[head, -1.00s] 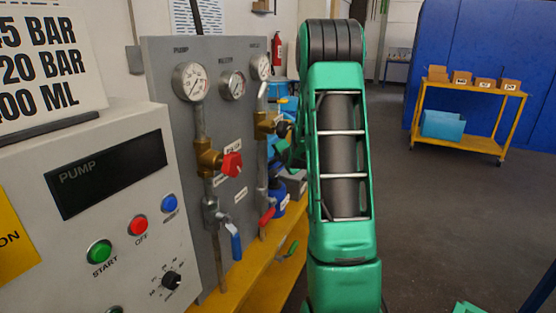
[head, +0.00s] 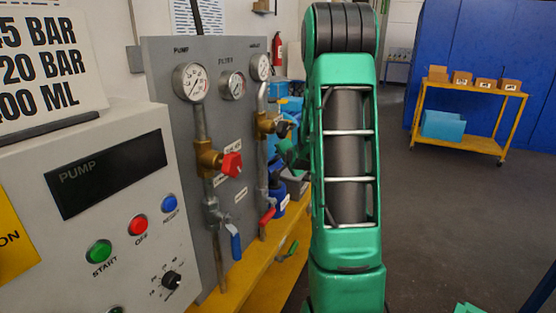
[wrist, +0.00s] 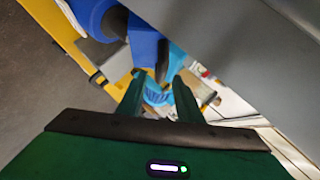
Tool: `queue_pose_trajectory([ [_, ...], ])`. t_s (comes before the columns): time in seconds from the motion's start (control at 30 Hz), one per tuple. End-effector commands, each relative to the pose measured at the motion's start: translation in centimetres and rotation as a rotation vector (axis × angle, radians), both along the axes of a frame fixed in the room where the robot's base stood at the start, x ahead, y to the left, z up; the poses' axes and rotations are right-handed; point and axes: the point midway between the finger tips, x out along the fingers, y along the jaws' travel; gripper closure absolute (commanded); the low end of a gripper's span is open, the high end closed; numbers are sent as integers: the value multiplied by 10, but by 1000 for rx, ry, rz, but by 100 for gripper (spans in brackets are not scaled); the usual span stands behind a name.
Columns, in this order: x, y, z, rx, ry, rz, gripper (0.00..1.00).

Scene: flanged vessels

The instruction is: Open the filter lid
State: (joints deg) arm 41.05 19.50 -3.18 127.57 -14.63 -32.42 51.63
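I cannot make out the filter lid for certain. A blue vessel (head: 279,197) is partly visible behind the gauge panel, beside my green arm. In the wrist view, a blue rounded body (wrist: 143,43) with a dark part on its right side is close beyond the fingers, at the upper middle. My gripper (wrist: 158,78) has its two green fingers apart, with nothing seen held between them. The fingertips overlap the lower edge of the blue body in the picture; I cannot tell if they touch it. In the head view my arm and the panel hide most of the gripper.
A grey gauge panel (head: 170,75) with valves stands on the yellow bench (head: 262,280), left of my arm. A pump control box (head: 60,215) is nearer at left. Floor at right is open, up to a yellow trolley (head: 470,143).

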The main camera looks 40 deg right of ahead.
Motion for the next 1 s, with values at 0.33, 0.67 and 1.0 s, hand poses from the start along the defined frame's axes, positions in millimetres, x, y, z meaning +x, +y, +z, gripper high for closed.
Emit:
queue_pose_trajectory([
  [0.33,-39,25,21,0,0,0,68],
  [0.67,-45,29,24,0,1,0,68],
  [1.0,-50,44,23,-16,69,38,100],
])
